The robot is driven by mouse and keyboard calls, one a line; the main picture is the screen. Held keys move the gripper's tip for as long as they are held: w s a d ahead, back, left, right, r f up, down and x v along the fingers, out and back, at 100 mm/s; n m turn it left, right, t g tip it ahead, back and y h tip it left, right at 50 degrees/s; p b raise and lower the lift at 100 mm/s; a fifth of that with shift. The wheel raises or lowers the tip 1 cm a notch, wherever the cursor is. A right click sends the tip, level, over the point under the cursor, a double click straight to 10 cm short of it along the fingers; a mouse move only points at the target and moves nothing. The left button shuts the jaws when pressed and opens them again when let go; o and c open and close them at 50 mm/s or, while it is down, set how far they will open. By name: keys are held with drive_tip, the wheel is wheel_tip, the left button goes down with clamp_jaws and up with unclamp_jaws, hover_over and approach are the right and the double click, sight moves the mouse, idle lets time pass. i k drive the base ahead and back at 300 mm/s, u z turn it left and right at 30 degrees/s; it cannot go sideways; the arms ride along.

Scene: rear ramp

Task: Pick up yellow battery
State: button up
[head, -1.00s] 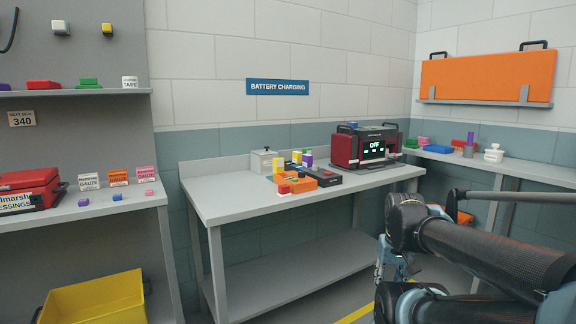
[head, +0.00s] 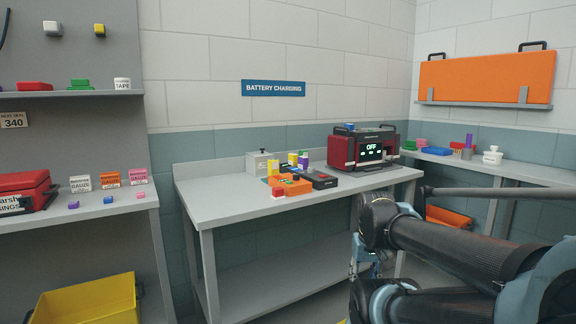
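Small yellow upright blocks stand among the items on the grey workbench (head: 225,205) under the battery charging sign. One yellow block (head: 272,167) is at the left of the group, and another (head: 292,158) is just right of it, near a purple-and-white block (head: 303,161). They are too small to tell which is the yellow battery. My arm comes in from the lower right. What seems to be my gripper (head: 366,262) hangs beside the bench's right front, mostly hidden behind my arm links. It is apart from the blocks, and its fingers cannot be made out.
An orange device with a red knob (head: 289,186) and a dark box (head: 318,179) lie in front of the blocks. A grey box (head: 262,162) stands behind. The bench's left front is clear. A yellow bin (head: 90,302) is lower left.

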sight(293, 157)
drive_tip(key=i, duration=0.85)
drive_tip(key=z, duration=0.05)
